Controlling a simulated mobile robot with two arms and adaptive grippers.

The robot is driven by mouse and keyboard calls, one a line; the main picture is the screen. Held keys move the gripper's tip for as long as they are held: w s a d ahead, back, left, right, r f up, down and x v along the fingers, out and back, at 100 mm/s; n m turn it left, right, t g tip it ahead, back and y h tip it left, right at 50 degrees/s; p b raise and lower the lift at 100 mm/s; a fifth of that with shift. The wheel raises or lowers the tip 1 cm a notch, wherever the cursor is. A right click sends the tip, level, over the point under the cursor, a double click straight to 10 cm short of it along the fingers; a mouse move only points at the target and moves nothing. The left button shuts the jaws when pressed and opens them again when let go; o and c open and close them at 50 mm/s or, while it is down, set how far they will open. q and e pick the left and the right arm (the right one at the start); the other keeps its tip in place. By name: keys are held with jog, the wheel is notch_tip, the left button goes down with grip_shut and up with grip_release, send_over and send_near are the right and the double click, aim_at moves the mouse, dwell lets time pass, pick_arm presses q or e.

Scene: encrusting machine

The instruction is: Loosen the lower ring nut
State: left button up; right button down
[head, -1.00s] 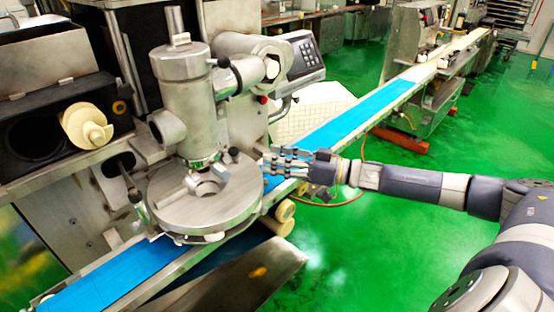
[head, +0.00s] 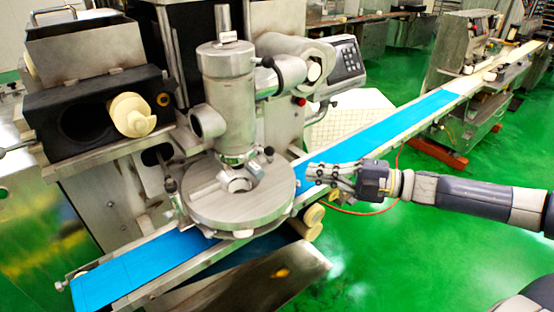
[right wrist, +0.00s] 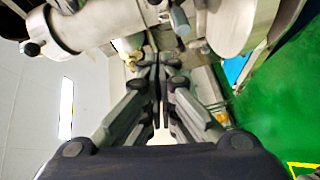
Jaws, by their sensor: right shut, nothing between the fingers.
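The lower ring nut seems to be the metal collar (head: 238,158) at the foot of the upright cylinder (head: 228,100), just above the round plate (head: 240,207). A dark-tipped knob (head: 268,151) sticks out by it. My right gripper (head: 309,172) is shut and empty, just right of the plate's edge in the head view. In the right wrist view its fingers (right wrist: 158,72) are together, with metal machine parts (right wrist: 85,22) beyond them. I cannot single out the ring nut there. My left gripper is not in view.
A blue conveyor belt (head: 140,268) runs under the plate and on to the back right. A keypad panel (head: 347,60) stands behind the cylinder. A cream knob (head: 133,115) sits on the left unit. Green floor (head: 390,260) is open at the right.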

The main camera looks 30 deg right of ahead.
aim_at(264, 150)
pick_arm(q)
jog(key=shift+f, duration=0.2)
pick_arm(e)
jog(key=shift+a, duration=0.1)
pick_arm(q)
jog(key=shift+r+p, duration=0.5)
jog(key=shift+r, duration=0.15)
pick_arm(e)
jog(key=w+a+f, duration=0.1)
jog(key=w+a, duration=0.4)
jog(key=w, duration=0.5)
jog(key=shift+a, duration=0.15)
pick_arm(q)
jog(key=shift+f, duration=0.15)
pick_arm(e)
jog(key=shift+w+f, duration=0.1)
jog(key=shift+f, duration=0.05)
